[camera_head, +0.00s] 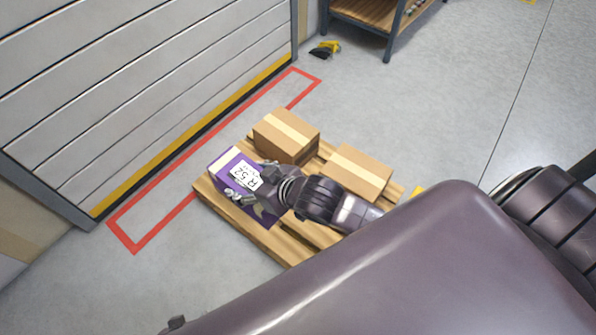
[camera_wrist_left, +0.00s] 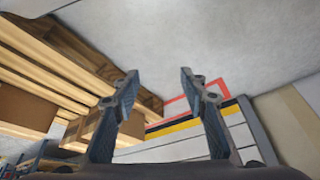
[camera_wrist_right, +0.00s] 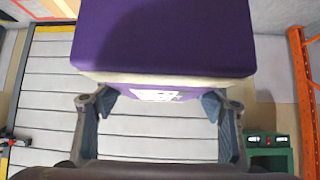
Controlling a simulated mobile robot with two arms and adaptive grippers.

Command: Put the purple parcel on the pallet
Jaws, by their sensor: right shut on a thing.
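The purple parcel (camera_head: 225,160) bears a white label reading R 52. In the head view it is at the left corner of the wooden pallet (camera_head: 250,233); I cannot tell whether it rests on the boards or is just above them. My right gripper (camera_head: 250,187) is shut on the parcel and hides part of it. The right wrist view shows the purple parcel (camera_wrist_right: 165,38) between the fingers (camera_wrist_right: 157,102). My left gripper (camera_wrist_left: 160,88) is open and empty in the left wrist view, with the pallet (camera_wrist_left: 50,65) at upper left there.
Two brown cartons (camera_head: 284,138) (camera_head: 358,172) stand on the pallet beside the parcel. A red outline (camera_head: 160,222) marks the floor before a shutter door (camera_head: 140,90). A table (camera_head: 375,18) and a yellow and black object (camera_head: 325,49) are further back.

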